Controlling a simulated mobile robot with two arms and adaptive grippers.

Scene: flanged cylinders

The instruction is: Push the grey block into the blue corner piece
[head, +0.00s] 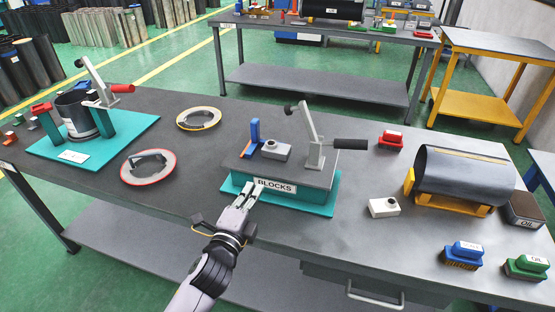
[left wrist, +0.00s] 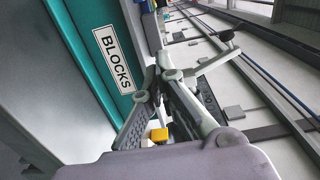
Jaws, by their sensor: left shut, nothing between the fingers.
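The grey block (head: 275,151), with a small round knob on top, sits on the dark plate of the teal fixture (head: 300,206) in the head view. The blue corner piece (head: 254,130) stands upright to its left, close to it. I cannot tell whether they touch. My left gripper (head: 249,196) is shut and empty, in front of the plate's front edge beside the "BLOCKS" label (head: 274,186). In the left wrist view its fingers (left wrist: 165,75) come together near the label, and part of the blue piece (left wrist: 152,30) shows beyond. My right gripper is not in view.
A toggle clamp (head: 316,154) with a black handle stands right of the grey block.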

